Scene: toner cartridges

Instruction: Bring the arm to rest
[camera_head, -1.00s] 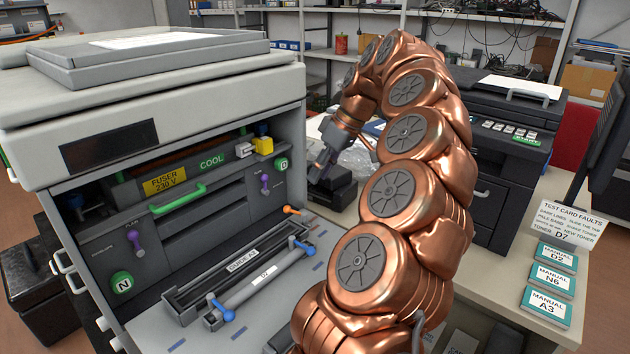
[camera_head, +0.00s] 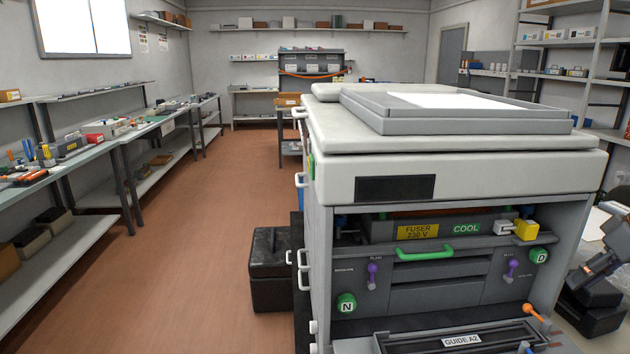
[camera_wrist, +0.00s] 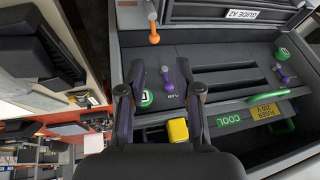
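My gripper (camera_head: 583,275) shows at the right edge of the head view, dark grey, to the right of the opened printer (camera_head: 380,180). Most of my arm is outside that view. In the wrist view my gripper (camera_wrist: 160,92) has its two dark fingers apart, with nothing visible held between them. The printer's front panel lies beyond the fingers, with an orange lever (camera_wrist: 154,30), a green D knob (camera_wrist: 145,97) and a yellow block (camera_wrist: 178,131). I cannot tell how far the fingertips are from the panel.
A black case (camera_head: 270,270) stands on the floor left of the printer. Workbenches with tools (camera_head: 95,140) line the left wall, with clear brown floor (camera_head: 215,230) between. A dark object (camera_head: 592,305) sits below my gripper at right. Metal shelves (camera_head: 570,60) stand behind.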

